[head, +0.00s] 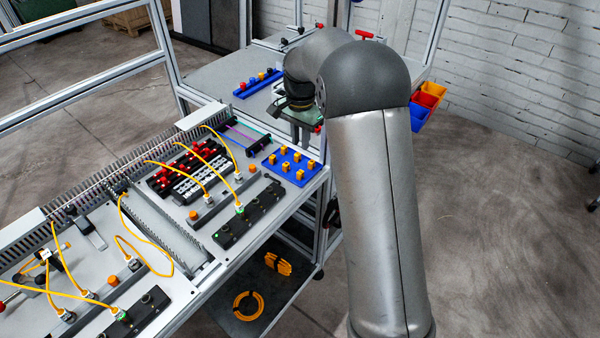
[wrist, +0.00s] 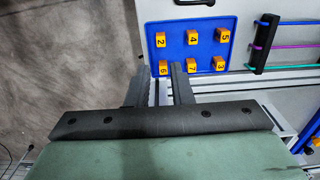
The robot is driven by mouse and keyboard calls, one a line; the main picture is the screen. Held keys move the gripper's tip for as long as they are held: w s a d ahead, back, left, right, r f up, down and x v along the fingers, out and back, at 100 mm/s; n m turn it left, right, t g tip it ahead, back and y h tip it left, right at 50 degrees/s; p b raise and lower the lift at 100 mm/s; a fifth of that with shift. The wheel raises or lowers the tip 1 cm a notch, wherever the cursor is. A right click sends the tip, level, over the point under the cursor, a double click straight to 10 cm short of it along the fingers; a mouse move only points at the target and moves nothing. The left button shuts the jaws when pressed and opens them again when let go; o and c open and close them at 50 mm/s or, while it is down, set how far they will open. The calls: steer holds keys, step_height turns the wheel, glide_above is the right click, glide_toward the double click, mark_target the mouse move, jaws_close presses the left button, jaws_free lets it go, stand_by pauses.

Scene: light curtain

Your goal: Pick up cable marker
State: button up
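Several yellow-orange cable markers with numbers sit in two rows on a blue tray (wrist: 207,47), which also shows in the head view (head: 273,168). In the wrist view the far row has marker 2 (wrist: 160,40), marker 4 (wrist: 191,38) and marker 5 (wrist: 223,35). The near row has marker 6 (wrist: 162,68), marker 7 (wrist: 191,66) and marker 3 (wrist: 219,63). My gripper (wrist: 160,66) is open and empty, its fingertips appearing on either side of marker 6 in the picture. Its height above the tray is unclear. In the head view my arm partly hides the gripper.
A black holder with coloured strips (wrist: 264,42) stands right of the tray. Black connector blocks (head: 250,213) and yellow cables (head: 160,250) fill the bench left of the tray. Red and blue bins (head: 425,101) hang behind.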

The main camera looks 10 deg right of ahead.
mark_target(300, 172)
step_height(300, 172, down, 12)
steer(key=shift+f+p, duration=0.1)
steer(key=shift+p, duration=1.1)
jaws_close()
